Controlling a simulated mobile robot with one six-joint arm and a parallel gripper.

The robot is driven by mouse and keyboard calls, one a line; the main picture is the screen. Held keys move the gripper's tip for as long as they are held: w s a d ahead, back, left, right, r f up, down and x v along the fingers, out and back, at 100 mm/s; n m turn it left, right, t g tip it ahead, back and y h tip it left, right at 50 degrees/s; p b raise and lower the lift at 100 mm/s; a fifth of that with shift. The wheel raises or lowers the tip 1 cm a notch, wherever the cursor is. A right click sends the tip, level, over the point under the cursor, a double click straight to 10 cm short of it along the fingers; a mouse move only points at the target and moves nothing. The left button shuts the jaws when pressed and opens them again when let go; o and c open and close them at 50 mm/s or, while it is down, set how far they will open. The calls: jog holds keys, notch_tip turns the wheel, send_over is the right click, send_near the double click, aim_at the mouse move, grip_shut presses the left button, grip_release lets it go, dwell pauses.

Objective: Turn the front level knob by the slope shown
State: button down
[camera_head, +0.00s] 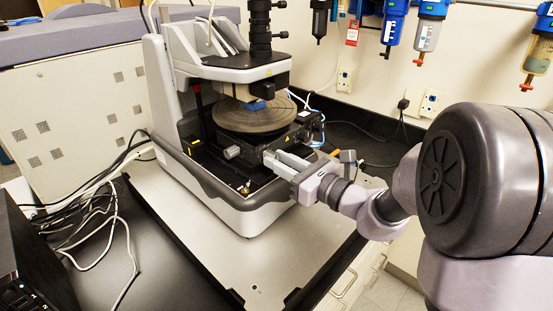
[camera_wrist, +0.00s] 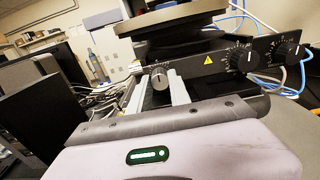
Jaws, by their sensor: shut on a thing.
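The stylus profiler (camera_head: 225,205) has a round stage (camera_head: 255,115) with a dark block under it. My gripper (camera_head: 270,156) reaches in from the right at the front of this block. In the wrist view its two pale fingers (camera_wrist: 158,88) stand on either side of a grey knob (camera_wrist: 159,77) with a white line, at the left end of a black panel (camera_wrist: 210,68). They are shut on this knob. The white line points about upward. In the head view the fingers hide the held knob. No slope reading is legible in either view.
Two black dial knobs, a nearer one (camera_wrist: 243,58) and a farther one (camera_wrist: 288,50), sit along the panel to the right. A silver cylinder (camera_head: 232,152) sticks out left of my fingertips. The profiler's raised grey rim (camera_head: 215,188) runs below the fingers. Loose cables (camera_head: 85,215) lie at left.

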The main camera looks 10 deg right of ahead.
jog(key=f+n+b, duration=0.1)
jog(key=b, duration=0.1)
jog(key=shift+b, duration=0.3)
jog(key=n+b, duration=0.2)
jog(key=b, duration=0.1)
jog(key=shift+f+n, duration=0.2)
jog(key=shift+n, duration=0.1)
jog(key=shift+r+n+b, duration=0.15)
jog(key=shift+n+b, duration=0.65)
jog(key=shift+b, duration=0.3)
jog(key=shift+r+n, duration=0.25)
jog(key=shift+n, duration=0.15)
jog(key=shift+r, duration=0.3)
jog(key=shift+f+n+b, duration=0.35)
jog(key=shift+n+b, duration=0.15)
jog(key=shift+b, duration=0.45)
jog(key=n+b, duration=0.1)
jog(key=b, duration=0.2)
jog(key=shift+f+n, duration=0.35)
jog(key=shift+n, duration=0.05)
jog(key=r+n, duration=0.1)
jog(key=n, duration=0.2)
jog(key=shift+r+n, duration=0.2)
jog(key=shift+n, duration=0.1)
jog(key=c, duration=1.2)
grip_release()
jog(key=v, duration=0.8)
